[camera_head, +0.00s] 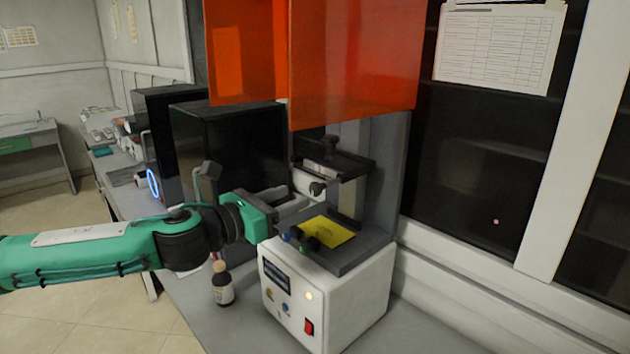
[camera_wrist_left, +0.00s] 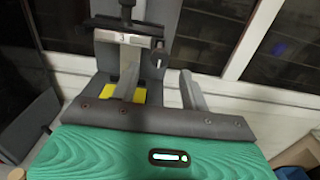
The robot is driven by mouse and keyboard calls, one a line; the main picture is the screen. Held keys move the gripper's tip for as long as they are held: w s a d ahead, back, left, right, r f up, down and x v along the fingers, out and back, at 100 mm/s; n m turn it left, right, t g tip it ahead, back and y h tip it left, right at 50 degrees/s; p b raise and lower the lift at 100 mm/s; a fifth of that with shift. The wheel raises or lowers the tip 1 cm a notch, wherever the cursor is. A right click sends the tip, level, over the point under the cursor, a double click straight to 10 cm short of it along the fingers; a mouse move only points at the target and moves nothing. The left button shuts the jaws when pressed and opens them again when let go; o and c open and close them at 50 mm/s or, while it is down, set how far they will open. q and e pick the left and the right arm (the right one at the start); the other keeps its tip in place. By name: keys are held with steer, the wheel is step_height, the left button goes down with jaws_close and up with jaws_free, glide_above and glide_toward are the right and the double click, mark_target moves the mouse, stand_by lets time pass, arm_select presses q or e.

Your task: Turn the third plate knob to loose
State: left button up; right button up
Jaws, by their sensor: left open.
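The build plate (camera_head: 303,180) is a pale block held under a dark bracket inside the machine with the raised orange cover. My left gripper (camera_head: 294,199) is open and empty, just in front of the plate. In the left wrist view, the knob appears between the open fingertips (camera_wrist_left: 160,72), seemingly ahead of them. My right gripper is out of view.
The orange cover (camera_head: 355,60) hangs above my left gripper. A yellow sheet (camera_head: 329,231) lies on the machine's bed below, with small dark knobs (camera_head: 299,239) at its front. A brown bottle (camera_head: 222,284) stands on the bench. Dark machines (camera_head: 230,140) stand to the left.

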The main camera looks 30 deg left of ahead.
mark_target(313, 189)
arm_select(q)
steer(key=shift+p+x, duration=1.15)
steer(key=shift+x, duration=2.55)
steer(key=c, duration=0.9)
